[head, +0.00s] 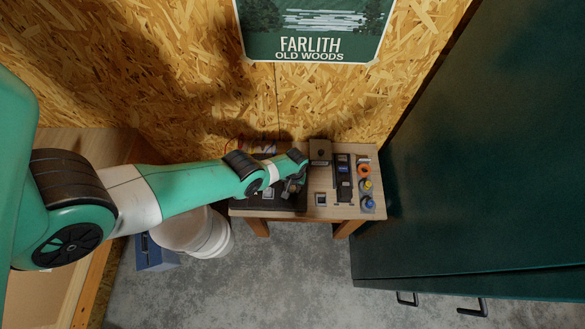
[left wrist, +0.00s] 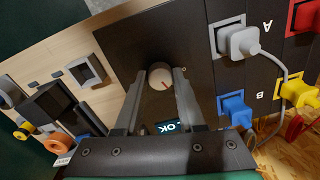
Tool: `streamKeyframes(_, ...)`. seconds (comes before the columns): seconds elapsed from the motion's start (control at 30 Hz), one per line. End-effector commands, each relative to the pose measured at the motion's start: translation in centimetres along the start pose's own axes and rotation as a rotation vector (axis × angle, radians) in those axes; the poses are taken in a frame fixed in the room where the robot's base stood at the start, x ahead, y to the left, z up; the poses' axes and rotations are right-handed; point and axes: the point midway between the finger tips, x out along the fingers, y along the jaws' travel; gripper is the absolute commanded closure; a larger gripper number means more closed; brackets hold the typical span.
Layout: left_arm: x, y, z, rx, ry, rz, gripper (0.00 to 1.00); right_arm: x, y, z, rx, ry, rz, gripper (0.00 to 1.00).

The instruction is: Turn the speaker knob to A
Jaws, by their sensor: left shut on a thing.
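The speaker knob (left wrist: 160,77) is a round pale knob with a red pointer line, on a dark panel (left wrist: 155,35). In the left wrist view the pointer slants toward the lower right. My left gripper (left wrist: 160,79) is shut on the knob, one finger on each side. The letter A (left wrist: 267,22) and the letter B (left wrist: 259,95) appear upside down on the panel's connector side. In the head view my left gripper (head: 293,184) is over the dark panel (head: 262,204) and hides the knob. My right gripper is not in view.
A grey plug with a cable (left wrist: 240,42), a blue connector (left wrist: 235,109) and a yellow plug (left wrist: 300,93) are close to the gripper. A green cabinet (head: 470,150) stands right.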

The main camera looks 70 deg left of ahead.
Motion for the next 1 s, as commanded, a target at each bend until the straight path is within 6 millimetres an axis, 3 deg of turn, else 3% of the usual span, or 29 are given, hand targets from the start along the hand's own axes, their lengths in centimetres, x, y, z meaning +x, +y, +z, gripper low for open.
streamKeyframes(0.67, 0.05, -0.01, -0.04, -0.073, -0.001, 0.000, 1.00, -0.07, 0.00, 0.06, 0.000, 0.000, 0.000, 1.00)
streamKeyframes(0.7, 0.05, -0.01, -0.04, -0.073, -0.001, 0.000, 0.58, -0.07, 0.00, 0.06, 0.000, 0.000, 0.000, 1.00)
streamKeyframes(0.87, 0.04, -0.01, -0.03, -0.073, -0.002, 0.000, 0.31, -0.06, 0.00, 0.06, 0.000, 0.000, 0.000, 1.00)
streamKeyframes(1.0, 0.03, -0.01, -0.02, -0.073, -0.002, 0.000, 0.31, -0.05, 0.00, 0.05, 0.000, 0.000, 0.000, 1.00)
